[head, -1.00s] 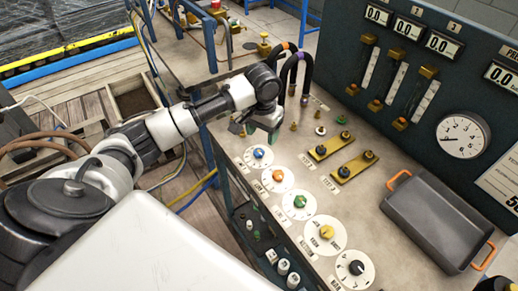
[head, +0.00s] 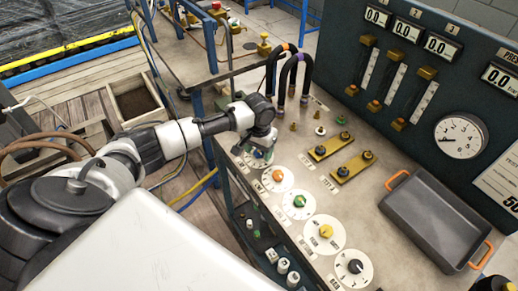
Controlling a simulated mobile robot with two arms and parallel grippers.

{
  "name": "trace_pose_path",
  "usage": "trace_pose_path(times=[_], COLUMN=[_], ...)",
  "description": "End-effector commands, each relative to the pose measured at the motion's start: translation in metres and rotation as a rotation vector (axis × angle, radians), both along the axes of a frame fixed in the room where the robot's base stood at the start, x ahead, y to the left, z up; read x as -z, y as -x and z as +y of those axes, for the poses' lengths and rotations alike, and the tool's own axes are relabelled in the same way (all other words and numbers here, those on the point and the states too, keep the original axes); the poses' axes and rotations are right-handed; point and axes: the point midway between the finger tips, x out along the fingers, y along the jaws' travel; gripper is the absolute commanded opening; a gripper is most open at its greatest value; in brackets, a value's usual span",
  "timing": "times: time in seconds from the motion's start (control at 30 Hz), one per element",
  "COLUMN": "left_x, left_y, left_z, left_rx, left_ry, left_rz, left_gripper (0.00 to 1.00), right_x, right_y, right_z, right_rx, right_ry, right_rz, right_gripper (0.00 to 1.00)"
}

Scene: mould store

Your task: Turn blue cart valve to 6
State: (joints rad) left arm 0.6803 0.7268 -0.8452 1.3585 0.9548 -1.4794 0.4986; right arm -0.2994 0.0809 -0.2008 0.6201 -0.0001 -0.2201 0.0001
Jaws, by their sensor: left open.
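The blue valve knob (head: 259,154) sits on a white round dial (head: 249,162) at the far left end of a row of dials on the cart top. My left gripper (head: 258,148) is right over this dial, pointing down, and hides much of the knob. Its fingers are open around or just above the knob; I cannot tell if they touch it. The dial's numbers and the knob's pointer are too small and covered to read. My right gripper does not show clearly.
Orange (head: 278,175), green (head: 299,201), yellow (head: 326,231) and black (head: 355,266) knobs continue the row. Brass bars (head: 331,147) lie behind them. Two black hoses (head: 301,75) arch behind my gripper. A grey tray (head: 437,220) stands at the right, before the gauge panel (head: 462,136).

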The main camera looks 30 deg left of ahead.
Motion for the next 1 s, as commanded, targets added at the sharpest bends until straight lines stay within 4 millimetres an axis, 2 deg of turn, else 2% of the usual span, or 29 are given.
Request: trace_pose_path(times=[0.17,0.2,0.5,0.77,1.0], left_x=[0.000,0.000,0.000,-0.001,-0.003], left_y=[0.000,0.000,0.000,0.000,-0.001], left_z=[0.000,0.000,0.000,0.000,-0.001], left_rx=[0.000,0.001,0.000,0.023,0.138], left_ry=[0.000,0.000,0.000,0.001,0.002], left_rz=[0.000,0.000,0.000,0.000,0.000], left_gripper=[0.60,0.57,0.11,0.11,0.11], right_x=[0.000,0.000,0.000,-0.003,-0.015], right_y=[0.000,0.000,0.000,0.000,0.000], right_z=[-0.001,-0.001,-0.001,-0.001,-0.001], right_rx=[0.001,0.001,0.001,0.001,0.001], right_ry=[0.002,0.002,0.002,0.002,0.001], right_rz=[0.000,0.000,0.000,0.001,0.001], right_gripper=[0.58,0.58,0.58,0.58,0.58])
